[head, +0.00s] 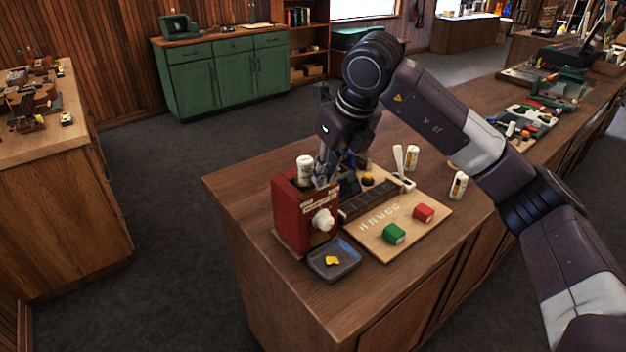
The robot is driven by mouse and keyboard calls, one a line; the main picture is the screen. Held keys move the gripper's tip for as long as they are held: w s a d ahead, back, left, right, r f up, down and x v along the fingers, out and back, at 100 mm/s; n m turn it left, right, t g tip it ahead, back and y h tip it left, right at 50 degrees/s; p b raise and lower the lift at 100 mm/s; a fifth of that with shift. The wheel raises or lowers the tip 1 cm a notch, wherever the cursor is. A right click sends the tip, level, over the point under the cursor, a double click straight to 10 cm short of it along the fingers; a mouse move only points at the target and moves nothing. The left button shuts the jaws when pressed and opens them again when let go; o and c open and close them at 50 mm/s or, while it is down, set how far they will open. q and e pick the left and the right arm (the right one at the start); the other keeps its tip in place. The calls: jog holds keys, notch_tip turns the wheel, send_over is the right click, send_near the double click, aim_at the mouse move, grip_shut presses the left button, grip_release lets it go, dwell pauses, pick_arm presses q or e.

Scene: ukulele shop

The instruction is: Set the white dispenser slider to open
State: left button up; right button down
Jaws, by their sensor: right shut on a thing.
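The red dispenser (291,215) stands upright near the front left corner of the wooden counter. A white lobed part (322,220) sits on its front face, and a white bottle-like container (305,168) rises at its top. I cannot tell from here which white part is the slider or how it is set. My right gripper (322,182) reaches down from above to the dispenser's upper right edge, beside the white container. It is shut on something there. What lies between the fingertips is too small and hidden to make out. My left gripper is not in view.
A dark tray (346,268) with a yellow piece lies in front of the dispenser. A light board (420,240) with green and red blocks lies to the right, beside a dark fretboard (372,202). White bottles (458,185) stand behind. The counter's front left is clear.

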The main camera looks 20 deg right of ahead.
jog(key=shift+w+d, duration=0.15)
jog(key=shift+d, duration=0.2)
jog(key=shift+a+r, duration=0.1)
jog(key=shift+r, duration=0.05)
jog(key=c, duration=2)
grip_release()
jog(key=shift+d, duration=0.25)
jog(key=shift+a, duration=0.1)
jog(key=v, duration=1.1)
jog(key=shift+r, duration=0.35)
